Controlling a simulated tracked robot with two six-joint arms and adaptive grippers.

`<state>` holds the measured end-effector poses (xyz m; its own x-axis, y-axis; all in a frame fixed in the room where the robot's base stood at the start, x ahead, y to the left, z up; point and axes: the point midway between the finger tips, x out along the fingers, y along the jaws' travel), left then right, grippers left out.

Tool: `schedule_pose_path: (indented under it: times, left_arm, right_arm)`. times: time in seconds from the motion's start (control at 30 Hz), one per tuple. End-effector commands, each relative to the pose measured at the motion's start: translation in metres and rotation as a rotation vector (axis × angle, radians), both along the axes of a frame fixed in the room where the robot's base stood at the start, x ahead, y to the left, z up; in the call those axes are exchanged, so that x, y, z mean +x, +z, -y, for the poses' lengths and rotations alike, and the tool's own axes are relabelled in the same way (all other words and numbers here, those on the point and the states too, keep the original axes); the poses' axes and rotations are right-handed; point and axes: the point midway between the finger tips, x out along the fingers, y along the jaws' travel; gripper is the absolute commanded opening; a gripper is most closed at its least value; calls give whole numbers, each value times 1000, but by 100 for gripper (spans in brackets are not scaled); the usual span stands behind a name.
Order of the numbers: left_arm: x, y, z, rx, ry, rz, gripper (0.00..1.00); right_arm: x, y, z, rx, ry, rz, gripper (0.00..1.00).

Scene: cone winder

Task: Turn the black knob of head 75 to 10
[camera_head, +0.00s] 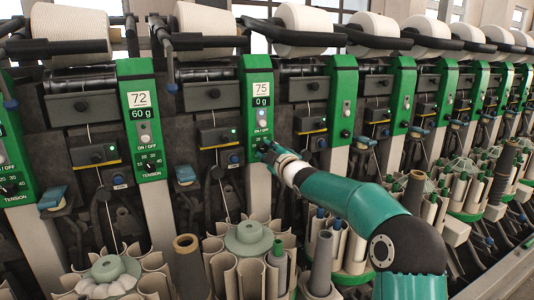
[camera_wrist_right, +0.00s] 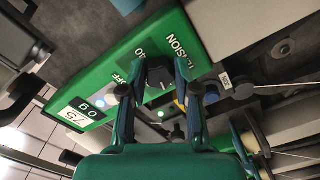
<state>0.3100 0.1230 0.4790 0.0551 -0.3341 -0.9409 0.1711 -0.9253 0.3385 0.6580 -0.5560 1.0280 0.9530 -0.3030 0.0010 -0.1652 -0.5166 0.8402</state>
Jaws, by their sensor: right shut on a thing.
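The green panel of head 75 (camera_head: 256,78) stands mid-left in the head view, with a white label reading 75 and 0 g. My right gripper (camera_head: 268,151) is at the lower part of this panel and hides the tension dial there. In the right wrist view the panel (camera_wrist_right: 100,70) lies tilted, with TENSION and 40 readable. The black knob (camera_wrist_right: 158,75) sits between the fingertips of my right gripper (camera_wrist_right: 161,80), which is shut on it. The knob's pointer setting cannot be read. My left gripper is not in view.
Head 72's panel (camera_head: 140,115) reads 60 g, on the left. A round pale button (camera_head: 262,114) sits above my gripper. White yarn cones (camera_head: 305,25) line the top. Bobbin magazines (camera_head: 248,240) and a grey tube (camera_head: 320,262) stand below, close to my right arm.

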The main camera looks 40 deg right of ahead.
Motion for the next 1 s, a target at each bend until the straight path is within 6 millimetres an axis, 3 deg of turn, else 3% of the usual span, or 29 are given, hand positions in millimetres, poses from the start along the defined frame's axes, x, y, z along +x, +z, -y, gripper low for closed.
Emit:
schedule_pose_path:
  times: [0.13,0.17,0.3,0.73,1.0]
  left_arm:
    - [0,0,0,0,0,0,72]
    - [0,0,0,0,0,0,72]
    - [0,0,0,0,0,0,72]
    - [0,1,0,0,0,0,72]
    - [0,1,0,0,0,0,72]
  right_arm:
    - [1,-5,-2,2,4,-9,0]
    - [1,-5,-2,2,4,-10,34]
    - [1,-4,-2,2,3,-7,56]
    - [-5,-1,-2,3,1,-2,56]
    - [-38,0,-12,3,0,-2,56]
